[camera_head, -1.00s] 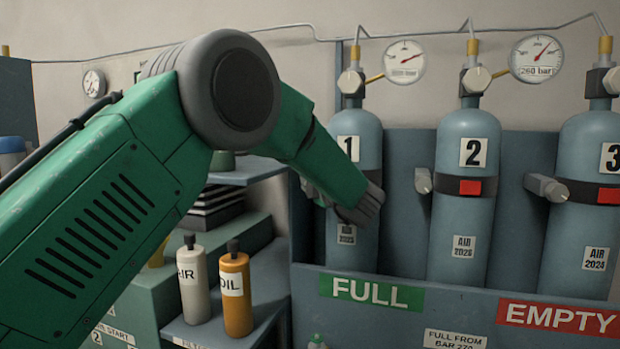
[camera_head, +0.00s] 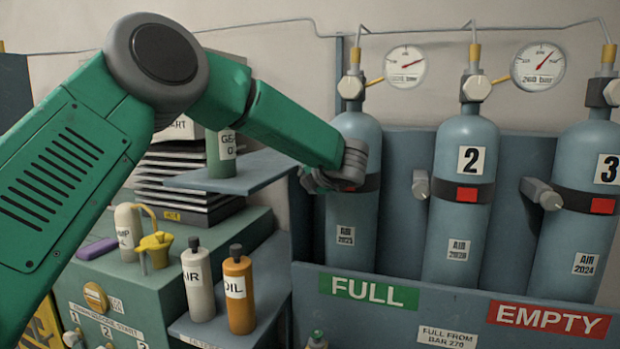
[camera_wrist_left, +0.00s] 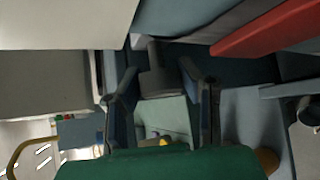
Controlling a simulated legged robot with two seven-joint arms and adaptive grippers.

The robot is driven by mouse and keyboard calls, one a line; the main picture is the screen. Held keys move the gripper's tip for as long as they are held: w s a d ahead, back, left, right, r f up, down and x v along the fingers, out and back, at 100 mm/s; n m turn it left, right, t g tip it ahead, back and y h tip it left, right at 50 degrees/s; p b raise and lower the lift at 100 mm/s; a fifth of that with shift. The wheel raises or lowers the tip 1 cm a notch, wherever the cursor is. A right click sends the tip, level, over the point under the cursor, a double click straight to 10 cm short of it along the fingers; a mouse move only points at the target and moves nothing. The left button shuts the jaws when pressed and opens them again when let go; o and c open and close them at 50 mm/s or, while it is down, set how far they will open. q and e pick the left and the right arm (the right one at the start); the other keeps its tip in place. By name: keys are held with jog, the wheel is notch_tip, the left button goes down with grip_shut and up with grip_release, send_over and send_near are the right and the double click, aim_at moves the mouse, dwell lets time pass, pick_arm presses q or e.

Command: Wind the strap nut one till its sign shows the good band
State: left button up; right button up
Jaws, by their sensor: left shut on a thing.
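Cylinder one (camera_head: 338,268) is the leftmost blue-grey bottle in the rack, with a dark strap (camera_head: 371,182) around its middle. My left gripper (camera_head: 315,181) is at the left end of this strap, mostly behind my green wrist. In the left wrist view its two fingers (camera_wrist_left: 158,90) stand either side of the grey strap nut one (camera_wrist_left: 155,74) and are shut on it. My right gripper is not in view.
Cylinders two (camera_head: 462,225) and three (camera_head: 585,235) stand to the right; their strap signs show red. Their nuts (camera_head: 421,184) stick out leftward. An AIR bottle (camera_head: 198,285) and an OIL bottle (camera_head: 238,295) stand on a lower shelf. A shelf (camera_head: 240,172) juts out under my forearm.

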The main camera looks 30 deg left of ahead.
pick_arm(q)
jog(key=shift+f, duration=0.4)
jog(key=o, duration=1.2)
jog(key=shift+r, duration=0.2)
jog(key=shift+s+d+r, duration=0.15)
jog(key=v, duration=1.1)
jog(key=shift+s+d, duration=0.1)
